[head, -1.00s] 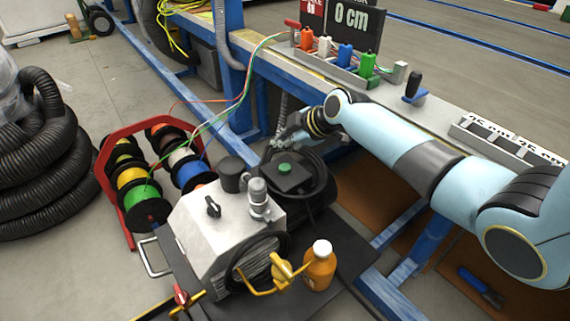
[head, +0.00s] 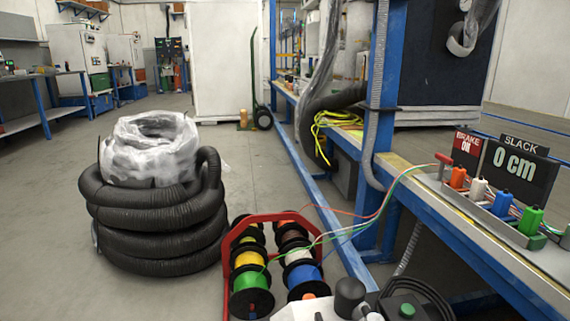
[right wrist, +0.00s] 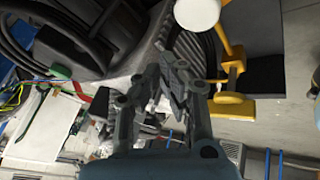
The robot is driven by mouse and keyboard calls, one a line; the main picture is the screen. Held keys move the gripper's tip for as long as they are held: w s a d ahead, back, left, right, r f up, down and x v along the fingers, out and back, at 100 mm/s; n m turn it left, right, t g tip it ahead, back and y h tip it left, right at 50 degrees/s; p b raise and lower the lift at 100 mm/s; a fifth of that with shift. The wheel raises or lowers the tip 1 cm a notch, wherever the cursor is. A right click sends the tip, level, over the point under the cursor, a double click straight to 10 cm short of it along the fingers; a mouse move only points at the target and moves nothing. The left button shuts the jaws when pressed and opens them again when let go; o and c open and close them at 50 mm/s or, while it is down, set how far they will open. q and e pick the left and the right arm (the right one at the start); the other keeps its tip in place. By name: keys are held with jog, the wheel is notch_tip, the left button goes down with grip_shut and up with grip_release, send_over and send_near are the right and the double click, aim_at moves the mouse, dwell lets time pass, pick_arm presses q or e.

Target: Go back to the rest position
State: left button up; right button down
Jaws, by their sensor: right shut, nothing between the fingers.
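My right gripper (right wrist: 170,72) shows in the right wrist view only; its fingers are closed together with nothing between them. Beyond it are a grey and black machine with a yellow handle (right wrist: 234,70) and a white bottle cap (right wrist: 197,12). Neither gripper shows in the head view, and no part of my arms is seen there. I cannot see where the left gripper is.
A workbench (head: 470,232) with coloured connectors runs along the right. A red reel stand (head: 228,262) with wire spools is at the bottom middle, and a coiled black hose (head: 150,238) is on the left. The floor (head: 60,215) at far left is clear.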

jog(key=s+a+m+g, duration=0.2)
jog(key=s, duration=1.1)
jog(key=s+d+r+m+g+h, duration=0.1)
jog(key=s+d+r+m+h, duration=0.2)
jog(key=s+r+m, duration=0.65)
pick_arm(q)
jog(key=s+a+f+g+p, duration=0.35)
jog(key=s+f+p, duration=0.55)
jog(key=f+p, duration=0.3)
pick_arm(e)
jog(key=s+d+f+g, duration=0.15)
jog(key=s+f, duration=0.25)
jog(key=f, duration=0.4)
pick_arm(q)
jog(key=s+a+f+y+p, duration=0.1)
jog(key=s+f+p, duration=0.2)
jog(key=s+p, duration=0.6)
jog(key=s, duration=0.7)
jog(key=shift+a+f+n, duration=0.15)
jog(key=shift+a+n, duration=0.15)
pick_arm(e)
jog(key=s+d+f+h, duration=0.1)
jog(key=s+d+f, duration=0.1)
jog(key=s, duration=1.4)
jog(key=shift+f+m+g, duration=0.2)
jog(key=shift+m+g, duration=0.15)
